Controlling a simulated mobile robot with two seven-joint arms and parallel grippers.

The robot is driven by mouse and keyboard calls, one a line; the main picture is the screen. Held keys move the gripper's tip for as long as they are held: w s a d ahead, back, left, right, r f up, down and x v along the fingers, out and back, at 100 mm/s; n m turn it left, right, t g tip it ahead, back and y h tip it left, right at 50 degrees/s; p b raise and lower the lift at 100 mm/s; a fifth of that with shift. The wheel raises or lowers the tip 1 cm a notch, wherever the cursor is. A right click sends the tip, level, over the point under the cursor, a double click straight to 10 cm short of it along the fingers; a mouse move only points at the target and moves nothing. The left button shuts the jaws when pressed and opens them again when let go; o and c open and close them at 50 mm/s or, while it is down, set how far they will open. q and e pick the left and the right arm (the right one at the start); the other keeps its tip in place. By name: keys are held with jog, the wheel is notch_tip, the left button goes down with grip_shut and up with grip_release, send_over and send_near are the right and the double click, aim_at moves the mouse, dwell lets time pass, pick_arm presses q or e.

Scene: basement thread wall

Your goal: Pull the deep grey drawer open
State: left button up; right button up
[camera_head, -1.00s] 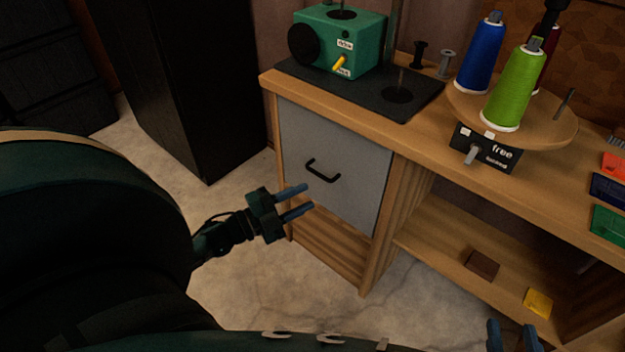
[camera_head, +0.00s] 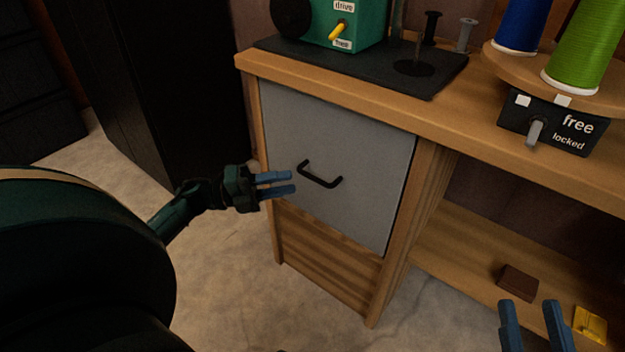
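The deep grey drawer (camera_head: 345,132) is shut, its front flush in the left end of the wooden bench. Its black bar handle (camera_head: 319,175) sits near the middle of the front. My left gripper (camera_head: 291,183) is in front of the drawer's left part, a little left of the handle. Its two blue fingers are apart with nothing between them and point toward the handle. I cannot tell the exact depth gap. My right gripper (camera_head: 532,316) shows only its two blue fingers at the lower right, apart and empty, in front of the lower shelf.
The bench top (camera_head: 480,112) carries a green machine (camera_head: 353,22), a dark mat (camera_head: 300,56) and a spool turntable (camera_head: 510,62) with a free/locked box (camera_head: 553,122). A brown block (camera_head: 517,281) and a yellow piece (camera_head: 590,325) lie on the lower shelf. A black cabinet (camera_head: 165,90) stands left.

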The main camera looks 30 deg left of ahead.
aim_at(310, 178)
pick_arm(q)
jog(key=shift+b+x, duration=0.5)
jog(key=shift+x, duration=3.05)
pick_arm(e)
jog(key=shift+w+d+r+n+t+y, duration=0.1)
jog(key=shift+w+r+n+t+y, duration=0.25)
jog(key=shift+r+n+y, duration=0.35)
pick_arm(q)
jog(key=shift+c, duration=0.4)
pick_arm(e)
jog(key=shift+r, duration=0.15)
pick_arm(q)
grip_shut()
pick_arm(e)
jog(key=shift+h, duration=0.3)
